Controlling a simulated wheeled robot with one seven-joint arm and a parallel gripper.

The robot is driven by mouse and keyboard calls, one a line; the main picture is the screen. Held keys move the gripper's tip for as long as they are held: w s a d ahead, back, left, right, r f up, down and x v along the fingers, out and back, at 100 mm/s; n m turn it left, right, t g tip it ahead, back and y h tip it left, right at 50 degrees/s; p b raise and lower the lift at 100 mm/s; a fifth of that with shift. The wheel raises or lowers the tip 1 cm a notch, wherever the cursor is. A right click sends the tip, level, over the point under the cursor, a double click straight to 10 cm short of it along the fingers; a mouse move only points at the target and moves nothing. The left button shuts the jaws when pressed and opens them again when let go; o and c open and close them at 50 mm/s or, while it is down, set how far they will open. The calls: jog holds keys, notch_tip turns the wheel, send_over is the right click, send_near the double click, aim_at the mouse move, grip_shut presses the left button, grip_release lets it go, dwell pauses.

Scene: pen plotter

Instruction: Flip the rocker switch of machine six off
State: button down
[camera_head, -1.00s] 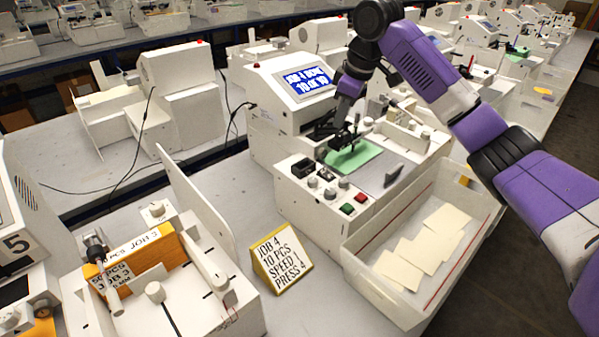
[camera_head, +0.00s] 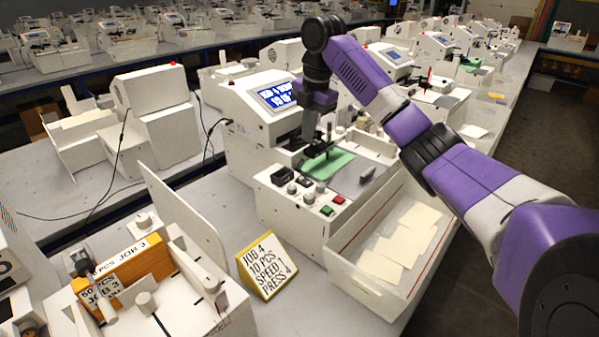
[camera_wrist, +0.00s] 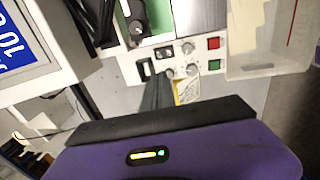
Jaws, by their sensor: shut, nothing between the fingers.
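The white plotter (camera_head: 250,115) in the middle has a blue display, and I see no machine number on it. Its front panel carries a black rocker switch (camera_head: 282,176) at the left end, beside grey knobs and red and green buttons. In the wrist view the dark rocker (camera_wrist: 146,69) sits just up and left of my gripper (camera_wrist: 161,82). My gripper's fingers are together and empty, pointing at the panel; I cannot tell whether they touch it. In the head view my gripper's tips are hard to make out against the machine. The rocker's tilt is too small to read.
A white tray (camera_head: 345,275) with several cream cards is attached at the front right. A yellow job sign (camera_head: 266,265) stands before the machine. A green sheet (camera_head: 328,163) lies on its bed. Another machine with orange card stock (camera_head: 150,262) is at the left.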

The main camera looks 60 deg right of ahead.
aim_at(300, 179)
jog(key=shift+f, duration=0.1)
jog(key=f, duration=0.4)
jog(key=w+f, duration=0.1)
jog(key=f, duration=0.4)
jog(key=w+f+b, duration=0.1)
jog(key=f, duration=0.3)
jog(key=shift+d+f, duration=0.3)
